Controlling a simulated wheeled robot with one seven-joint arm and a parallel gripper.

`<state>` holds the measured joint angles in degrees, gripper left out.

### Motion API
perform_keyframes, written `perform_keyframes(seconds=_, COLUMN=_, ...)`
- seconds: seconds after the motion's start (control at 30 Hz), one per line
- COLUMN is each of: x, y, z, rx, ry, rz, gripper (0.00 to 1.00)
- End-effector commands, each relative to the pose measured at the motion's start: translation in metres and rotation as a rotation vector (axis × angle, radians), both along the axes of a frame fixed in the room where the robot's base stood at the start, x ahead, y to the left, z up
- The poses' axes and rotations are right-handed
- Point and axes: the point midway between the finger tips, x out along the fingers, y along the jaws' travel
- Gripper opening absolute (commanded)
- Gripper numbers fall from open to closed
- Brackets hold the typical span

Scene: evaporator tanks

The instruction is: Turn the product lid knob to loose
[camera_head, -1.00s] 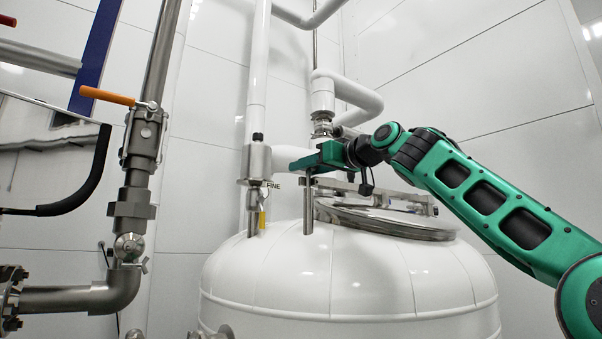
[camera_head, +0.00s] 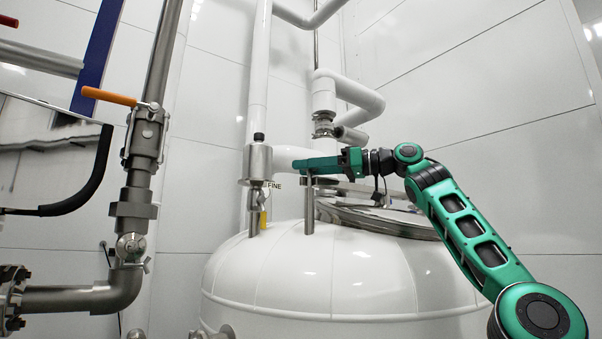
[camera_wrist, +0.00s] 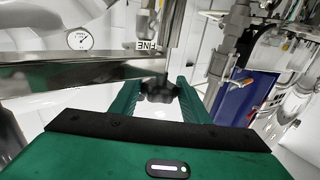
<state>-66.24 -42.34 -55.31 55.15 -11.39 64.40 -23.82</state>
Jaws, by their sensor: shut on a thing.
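The white tank carries a round steel lid (camera_head: 385,215) with a metal bar across its top. The product lid knob (camera_wrist: 158,91) is a dark, lobed knob at the bar's end in the wrist view. My gripper (camera_wrist: 157,84) has a green finger on each side of the knob and is shut on it. In the head view my green gripper (camera_head: 305,163) lies nearly level above the left edge of the lid. The knob is hidden behind my gripper there. I cannot tell how loose the knob is.
The white tank (camera_head: 340,275) fills the lower middle. A white vertical pipe (camera_head: 259,80) and a steel fitting (camera_head: 257,162) stand close left of my gripper. A bent white pipe (camera_head: 355,95) is above it. A valve with an orange handle (camera_head: 108,96) is farther left.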

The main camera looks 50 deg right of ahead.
Motion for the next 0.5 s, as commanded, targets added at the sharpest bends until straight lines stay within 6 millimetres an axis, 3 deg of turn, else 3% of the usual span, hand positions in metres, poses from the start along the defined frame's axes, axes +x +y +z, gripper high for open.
perform_keyframes(seconds=0.5, x=0.0000, y=-0.0019, z=0.0011, rx=0.006, ry=-0.003, rz=0.107, gripper=0.20)
